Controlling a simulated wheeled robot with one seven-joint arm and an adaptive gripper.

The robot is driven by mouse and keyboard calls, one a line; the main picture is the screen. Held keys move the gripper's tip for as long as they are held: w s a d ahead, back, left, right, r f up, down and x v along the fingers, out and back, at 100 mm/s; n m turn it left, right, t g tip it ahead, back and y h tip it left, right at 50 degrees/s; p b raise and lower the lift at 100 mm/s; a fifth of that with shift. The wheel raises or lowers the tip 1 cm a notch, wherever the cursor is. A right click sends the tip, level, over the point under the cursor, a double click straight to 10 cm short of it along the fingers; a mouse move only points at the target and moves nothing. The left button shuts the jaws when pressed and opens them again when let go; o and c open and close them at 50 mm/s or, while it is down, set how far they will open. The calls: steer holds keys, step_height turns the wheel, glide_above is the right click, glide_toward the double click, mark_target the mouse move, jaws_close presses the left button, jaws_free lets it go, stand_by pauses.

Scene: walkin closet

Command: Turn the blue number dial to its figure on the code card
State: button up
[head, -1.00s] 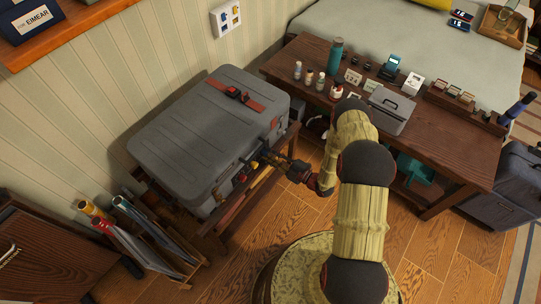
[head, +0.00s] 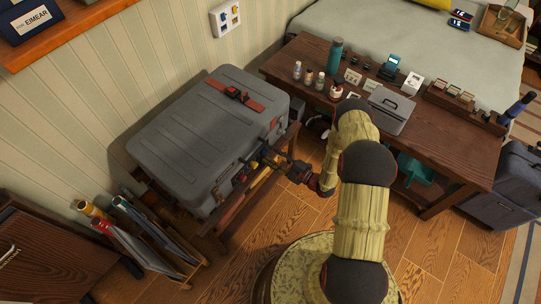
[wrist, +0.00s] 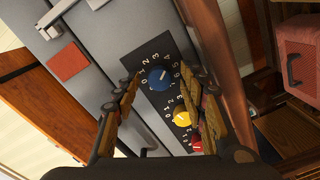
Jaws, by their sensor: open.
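The grey hard case (head: 200,125) lies on a wooden rack. In the wrist view, its side carries a black panel (wrist: 139,58) with a blue number dial (wrist: 157,79) ringed by white figures. A pale mark on the blue dial points to the upper right, near the 3; the exact figure is hard to read. A yellow dial (wrist: 181,119) and a partly hidden red dial (wrist: 197,146) sit below it. My gripper (wrist: 158,90) is open, its fingers either side of the blue dial's line; contact cannot be told. Small white cards (head: 353,76) stand on the table; which is the code card is unclear.
The dark table (head: 455,150) at right holds a teal bottle (head: 335,55), small bottles and a grey box (head: 391,110). The rack's wooden rail (wrist: 222,60) runs close right of the panel. Floor shows between.

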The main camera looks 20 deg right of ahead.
steer(key=v, duration=1.1)
steer(key=shift+s+d, duration=0.15)
steer(key=shift+s, duration=0.05)
